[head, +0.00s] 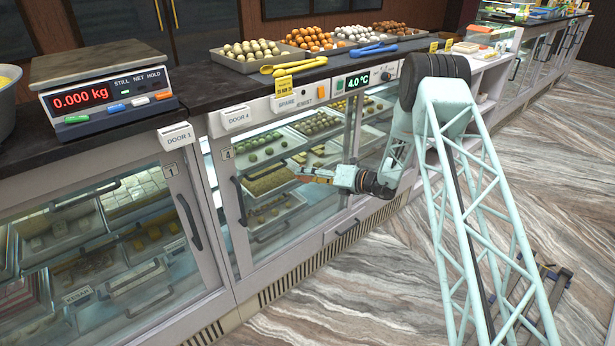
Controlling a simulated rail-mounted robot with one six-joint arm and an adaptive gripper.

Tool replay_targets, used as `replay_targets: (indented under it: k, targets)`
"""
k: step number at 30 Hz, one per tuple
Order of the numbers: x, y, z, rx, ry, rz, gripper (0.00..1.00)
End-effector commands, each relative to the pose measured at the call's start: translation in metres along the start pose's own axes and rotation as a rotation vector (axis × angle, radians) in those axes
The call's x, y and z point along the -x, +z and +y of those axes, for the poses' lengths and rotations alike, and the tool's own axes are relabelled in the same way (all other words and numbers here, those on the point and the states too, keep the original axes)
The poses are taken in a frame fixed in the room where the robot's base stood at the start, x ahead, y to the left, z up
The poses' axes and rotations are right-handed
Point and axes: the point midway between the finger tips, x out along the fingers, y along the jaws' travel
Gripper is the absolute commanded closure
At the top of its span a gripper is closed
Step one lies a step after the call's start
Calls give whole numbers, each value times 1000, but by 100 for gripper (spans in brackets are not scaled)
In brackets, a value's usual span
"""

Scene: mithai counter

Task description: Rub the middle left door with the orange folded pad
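My gripper (312,174) is in front of the glass of the middle cabinet, pointing left. An orange-brown patch (323,173) shows at its fingers; it is too small to tell whether this is the folded pad or part of the gripper. I cannot tell whether the fingers are open or shut, or whether they touch the glass. The glass door marked 4 (232,222) is on the left of the middle cabinet, with a dark vertical handle (239,201). It looks closed. Trays of sweets show behind its glass. No other orange pad is clearly visible.
Left is the door marked 1 (180,166) with its dark handle (189,222). On the dark counter are a scale (98,73), several trays of sweets (252,60), a yellow utensil (293,65) and blue tongs (373,49). The marble floor (350,290) in front is mostly clear.

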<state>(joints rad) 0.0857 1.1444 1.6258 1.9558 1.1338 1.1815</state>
Motion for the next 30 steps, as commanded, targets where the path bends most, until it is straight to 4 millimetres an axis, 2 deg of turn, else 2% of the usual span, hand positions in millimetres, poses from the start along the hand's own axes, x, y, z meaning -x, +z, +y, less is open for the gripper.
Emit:
replay_targets:
  k: [15, 30]
  targets:
    - [2, 11, 11, 0, 0, 0, 61]
    - [0, 10, 14, 1, 1, -1, 61]
